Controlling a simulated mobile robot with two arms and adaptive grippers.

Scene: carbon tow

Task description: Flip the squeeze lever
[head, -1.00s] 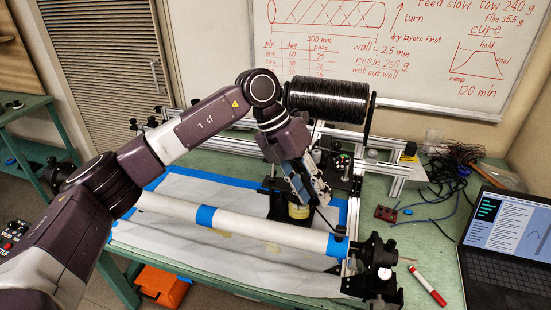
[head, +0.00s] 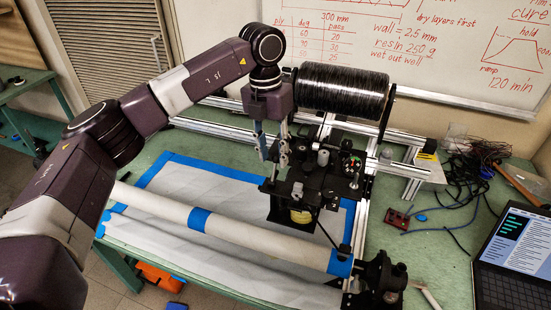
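My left gripper (head: 271,155) points down at the left side of the black carriage (head: 308,186), which stands behind the long white tube. Its fingertips are close to the carriage's upper left edge; I cannot tell whether they touch it. The spacing of the fingers is not clear, and I see nothing held. The carriage carries small knobs and fittings on top and a yellowish roller or pot (head: 300,216) below. I cannot pick out the squeeze lever with certainty; the gripper may hide it. My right gripper is out of view.
A black tow spool (head: 342,88) sits behind the carriage on an aluminium frame. The white tube (head: 165,212) with blue tape crosses the front to a black end mount (head: 380,275). A laptop (head: 515,250) stands at right.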

